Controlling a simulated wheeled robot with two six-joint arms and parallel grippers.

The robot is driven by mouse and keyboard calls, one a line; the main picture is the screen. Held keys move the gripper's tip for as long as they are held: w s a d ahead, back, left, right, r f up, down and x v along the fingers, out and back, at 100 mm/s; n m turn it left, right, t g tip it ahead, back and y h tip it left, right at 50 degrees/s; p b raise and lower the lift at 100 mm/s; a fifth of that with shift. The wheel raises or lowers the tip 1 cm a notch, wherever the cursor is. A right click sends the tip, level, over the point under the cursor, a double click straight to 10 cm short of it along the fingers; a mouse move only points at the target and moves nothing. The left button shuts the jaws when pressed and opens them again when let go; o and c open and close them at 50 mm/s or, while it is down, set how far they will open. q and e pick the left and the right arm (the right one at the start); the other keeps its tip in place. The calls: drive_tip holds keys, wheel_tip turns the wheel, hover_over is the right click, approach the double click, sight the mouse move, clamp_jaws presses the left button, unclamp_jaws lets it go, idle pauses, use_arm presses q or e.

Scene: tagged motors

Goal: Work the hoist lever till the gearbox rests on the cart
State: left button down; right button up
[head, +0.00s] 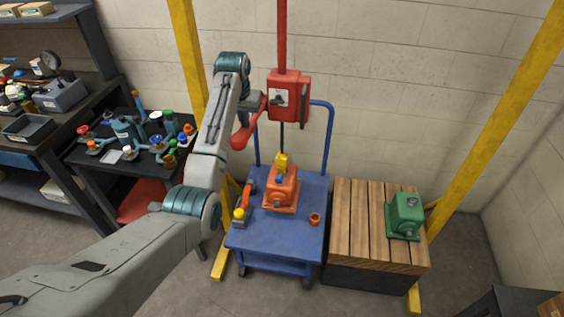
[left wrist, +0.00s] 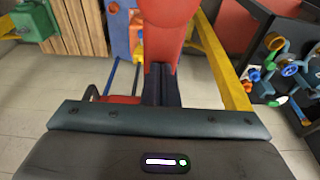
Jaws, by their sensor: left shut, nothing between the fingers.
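The red hoist (head: 288,96) hangs in front of the wall on a red post. Its red lever (head: 240,139) points down to the left. My left gripper (head: 258,106) is at the lever's upper part, beside the hoist body, partly hidden by my own arm. In the left wrist view its dark fingers (left wrist: 161,84) are together, with the red lever (left wrist: 168,28) just beyond them. The orange gearbox (head: 281,190) is under the yellow hook (head: 282,163), over the blue cart (head: 270,238). I cannot tell whether its base touches the cart top. My right gripper is out of view.
A green gearbox (head: 405,216) stands on a wooden pallet (head: 352,225) right of the cart. An orange-handled tool (head: 243,201) and a small orange cup (head: 314,219) are on the cart. Yellow frame legs (head: 495,105) flank the hoist. A cluttered black bench (head: 135,150) is left.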

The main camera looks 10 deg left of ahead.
sight(244, 130)
use_arm(q)
drive_tip(key=shift+f, duration=0.1)
drive_tip(key=shift+s+f, duration=0.1)
drive_tip(key=shift+f, duration=0.35)
drive_tip(key=shift+s+f, duration=0.2)
drive_tip(key=shift+f, duration=0.95)
drive_tip(key=shift+s+f, duration=0.2)
drive_tip(key=shift+f, duration=0.95)
